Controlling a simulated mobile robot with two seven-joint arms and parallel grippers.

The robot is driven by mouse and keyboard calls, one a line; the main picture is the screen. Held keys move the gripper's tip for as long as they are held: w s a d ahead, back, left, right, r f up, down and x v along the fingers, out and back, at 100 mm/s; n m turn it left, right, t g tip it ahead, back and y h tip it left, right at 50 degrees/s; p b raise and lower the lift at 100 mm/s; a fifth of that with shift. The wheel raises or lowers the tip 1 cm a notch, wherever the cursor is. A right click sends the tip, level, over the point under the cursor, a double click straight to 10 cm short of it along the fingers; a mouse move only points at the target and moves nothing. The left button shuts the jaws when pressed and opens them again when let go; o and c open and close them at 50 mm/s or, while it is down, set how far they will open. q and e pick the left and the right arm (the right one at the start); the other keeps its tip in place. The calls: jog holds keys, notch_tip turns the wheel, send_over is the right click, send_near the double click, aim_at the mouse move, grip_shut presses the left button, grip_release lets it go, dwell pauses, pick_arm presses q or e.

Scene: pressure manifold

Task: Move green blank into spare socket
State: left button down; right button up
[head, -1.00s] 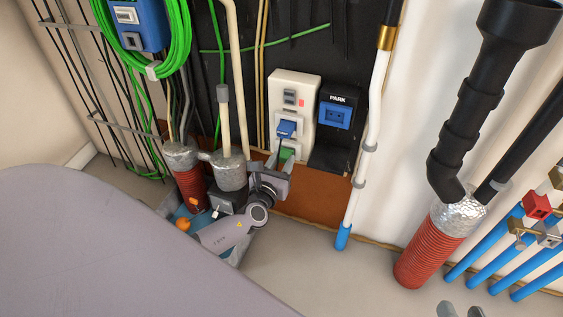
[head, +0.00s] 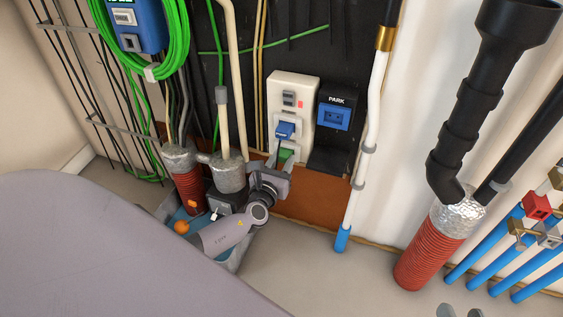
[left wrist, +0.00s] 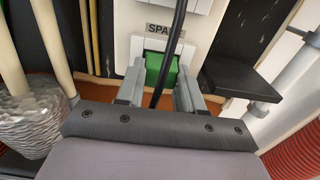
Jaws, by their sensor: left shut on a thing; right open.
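The green blank (head: 286,155) is at the lower part of the white manifold panel (head: 304,88), below a blue block (head: 285,130). My left gripper (head: 284,164) is shut on the green blank from below. In the left wrist view the green blank (left wrist: 161,71) sits between the two grey fingers, just under a partly hidden label reading "SPA". A black cable crosses in front of it. I cannot tell how deep the blank sits in the socket there. My right gripper (head: 460,311) shows only its fingertips at the bottom edge, apart and empty.
A black PARK holder (head: 332,145) with a blue socket face stands close right of the panel. A white pipe (head: 361,174) runs further right. Foil-wrapped pipes (head: 229,176) crowd the left side of my left gripper.

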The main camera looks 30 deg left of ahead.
pick_arm(q)
jog(key=c, duration=0.6)
grip_release()
jog(key=p+v, duration=0.2)
jog(key=v, duration=0.5)
jog(key=shift+s, duration=0.1)
pick_arm(e)
jog(key=shift+w+a+r+g, duration=0.1)
jog(key=shift+a+r+g, duration=0.2)
jog(key=shift+a+r, duration=0.15)
